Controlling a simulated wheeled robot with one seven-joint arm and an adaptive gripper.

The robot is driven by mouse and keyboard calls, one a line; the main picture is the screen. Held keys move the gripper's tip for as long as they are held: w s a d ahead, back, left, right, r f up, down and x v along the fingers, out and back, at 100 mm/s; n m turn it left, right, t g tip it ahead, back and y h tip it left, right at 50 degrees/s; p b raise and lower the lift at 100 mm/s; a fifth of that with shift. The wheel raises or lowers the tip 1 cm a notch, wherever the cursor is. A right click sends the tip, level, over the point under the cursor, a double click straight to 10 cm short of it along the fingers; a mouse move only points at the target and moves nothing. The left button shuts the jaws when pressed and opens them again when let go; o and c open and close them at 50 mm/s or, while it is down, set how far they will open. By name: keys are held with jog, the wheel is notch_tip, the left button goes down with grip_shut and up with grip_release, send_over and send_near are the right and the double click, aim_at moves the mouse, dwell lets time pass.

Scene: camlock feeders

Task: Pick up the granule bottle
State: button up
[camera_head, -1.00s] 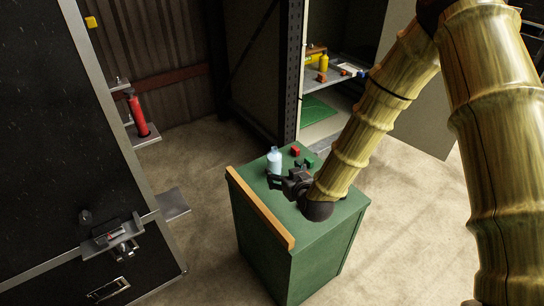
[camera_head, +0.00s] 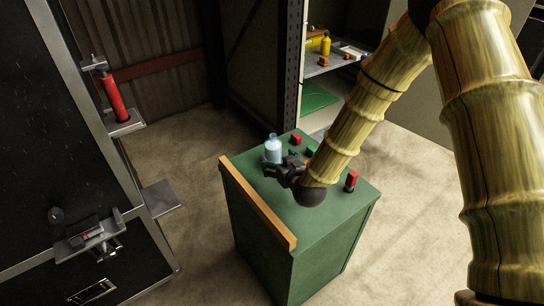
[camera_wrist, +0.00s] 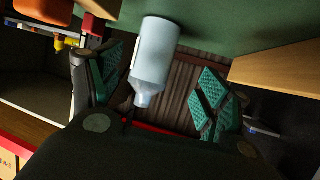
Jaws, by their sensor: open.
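The pale blue-white bottle (camera_head: 272,151) stands upright on the green cabinet top (camera_head: 325,215), near its far left corner. My gripper (camera_head: 277,168) is at the bottle's near side, partly in front of its lower part. In the wrist view the bottle (camera_wrist: 157,50) appears upside down between the two teal-padded fingers. The fingers are spread, with visible gaps on both sides of the bottle. My gripper is open and holds nothing.
An orange-brown edge strip (camera_head: 257,202) runs along the cabinet's left side. A red block (camera_head: 295,139), a green block (camera_head: 311,152) and a red-and-dark item (camera_head: 351,181) stand on the top. A shelf with a yellow bottle (camera_head: 325,46) is behind.

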aim_at(273, 153)
jog(key=shift+d+x, duration=0.2)
jog(key=shift+x, duration=1.9)
jog(key=shift+d+x, duration=0.2)
jog(key=shift+x, duration=1.9)
jog(key=shift+f, duration=0.15)
grip_shut()
